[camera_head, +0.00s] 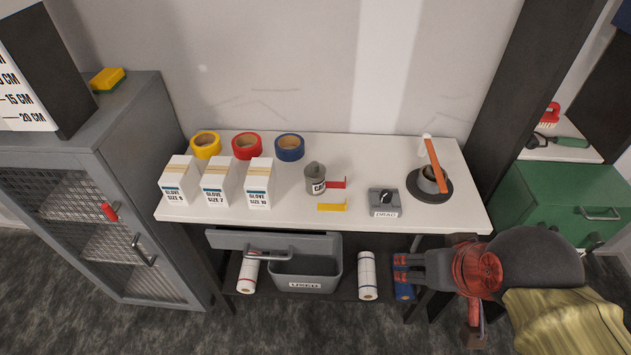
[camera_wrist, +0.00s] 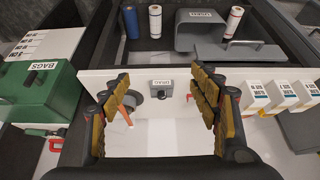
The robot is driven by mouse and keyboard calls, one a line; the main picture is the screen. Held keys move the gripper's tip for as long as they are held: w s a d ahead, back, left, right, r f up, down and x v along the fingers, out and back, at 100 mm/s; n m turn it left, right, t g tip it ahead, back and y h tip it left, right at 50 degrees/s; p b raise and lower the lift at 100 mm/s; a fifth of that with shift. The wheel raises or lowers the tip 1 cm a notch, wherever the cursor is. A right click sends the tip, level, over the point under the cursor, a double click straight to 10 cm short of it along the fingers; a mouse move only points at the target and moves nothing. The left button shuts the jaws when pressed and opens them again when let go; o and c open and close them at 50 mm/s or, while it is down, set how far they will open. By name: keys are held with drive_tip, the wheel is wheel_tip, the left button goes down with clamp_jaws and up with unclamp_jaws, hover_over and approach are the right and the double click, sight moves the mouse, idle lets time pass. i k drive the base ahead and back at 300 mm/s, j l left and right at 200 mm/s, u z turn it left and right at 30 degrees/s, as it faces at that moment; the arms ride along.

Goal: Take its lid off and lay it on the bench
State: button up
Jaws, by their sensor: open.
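A grey can (camera_head: 317,184) with dark lettering stands upright on the white bench, near its middle. Its grey lid (camera_head: 314,168), with a small raised knob, sits on top. In the wrist view the can is hidden, apparently behind my right-hand finger. My gripper (camera_wrist: 162,88) is open with nothing between its fingers. In the head view it is at the lower right, in front of the bench's right part and well apart from the can. The white bench (camera_head: 360,148) has bare surface behind the can and at its front.
Glove boxes (camera_head: 215,185) stand left, tape rolls (camera_head: 247,146) behind. A grey box with a dial (camera_head: 384,202) and a dark pot with orange-handled tool (camera_head: 430,183) stand right.

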sight(314, 171)
drive_tip(key=i+j+u, duration=0.25)
drive_tip(key=i, duration=0.2)
drive_tip(key=i+u, duration=0.3)
drive_tip(key=i+l, duration=0.05)
drive_tip(key=i, duration=0.05)
